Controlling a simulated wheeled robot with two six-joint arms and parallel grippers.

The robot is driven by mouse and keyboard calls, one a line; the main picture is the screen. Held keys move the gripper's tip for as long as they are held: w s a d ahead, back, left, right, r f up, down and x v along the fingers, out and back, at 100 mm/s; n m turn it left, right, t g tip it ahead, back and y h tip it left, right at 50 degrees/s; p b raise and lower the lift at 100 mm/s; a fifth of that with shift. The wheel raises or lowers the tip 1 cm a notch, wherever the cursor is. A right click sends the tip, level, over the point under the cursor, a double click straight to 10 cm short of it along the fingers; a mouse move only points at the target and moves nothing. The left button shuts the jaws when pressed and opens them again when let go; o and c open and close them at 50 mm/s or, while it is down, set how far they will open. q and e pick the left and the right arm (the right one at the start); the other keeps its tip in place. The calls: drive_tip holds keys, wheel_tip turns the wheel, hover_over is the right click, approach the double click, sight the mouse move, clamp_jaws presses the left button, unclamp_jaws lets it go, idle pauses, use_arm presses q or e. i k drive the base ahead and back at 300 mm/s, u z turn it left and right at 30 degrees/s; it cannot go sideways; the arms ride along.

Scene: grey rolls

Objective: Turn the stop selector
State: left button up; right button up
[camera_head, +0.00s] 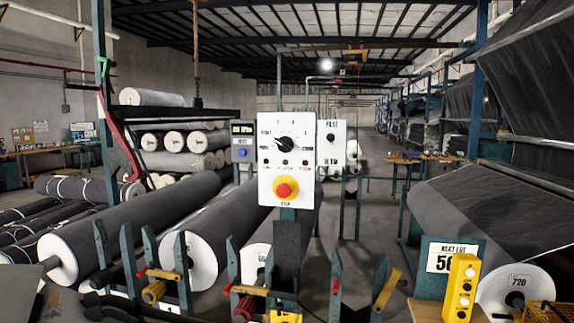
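A white control panel (266,165) stands upright on a post in the middle of the head view, facing me. A black selector knob (285,144) sits on its upper half inside a printed scale. Its pointer seems to lean to the left; the exact mark is too small to read surely. A row of small indicators lies below the knob. Under them is a red mushroom stop button (285,190) on a yellow surround.
A FAST/SLOW panel (330,153) stands just right, and a small box with a green display (242,129) stands left. Grey rolls (110,225) flank the post. Teal uprights with coloured handles (152,290) and a yellow button box (461,285) stand in front.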

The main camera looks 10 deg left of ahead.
sight(285, 145)
drive_tip(key=u, duration=0.55)
drive_tip(key=k, duration=0.6)
drive_tip(key=u, duration=0.75)
drive_tip(key=i, duration=1.3)
drive_tip(key=z, duration=0.75)
